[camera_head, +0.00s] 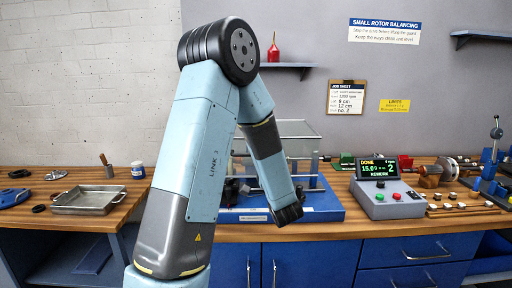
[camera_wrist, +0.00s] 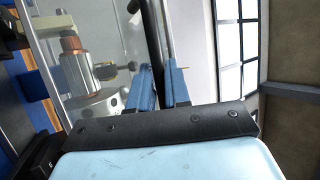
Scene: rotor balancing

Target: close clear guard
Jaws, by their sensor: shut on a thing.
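The clear guard (camera_head: 297,129) is a see-through box with a thin frame over the blue-based balancing machine (camera_head: 322,205). My arm hides part of it, and its exact angle is hard to tell. In the wrist view, a clear panel (camera_wrist: 112,35) of the guard lies left of my gripper (camera_wrist: 161,80). The two blue fingers are shut on a dark bar (camera_wrist: 152,32), which looks like the guard's handle. Behind the panel is a rotor with a copper-coloured part (camera_wrist: 72,45). In the head view my fingers cannot be made out behind the arm.
A grey control box (camera_head: 388,199) with a lit display reading DONE and REWORK stands right of the machine. A metal tray (camera_head: 88,201) lies on the bench at left. Small parts and a blue stand (camera_head: 490,165) are at far right. A shelf (camera_head: 288,66) hangs above.

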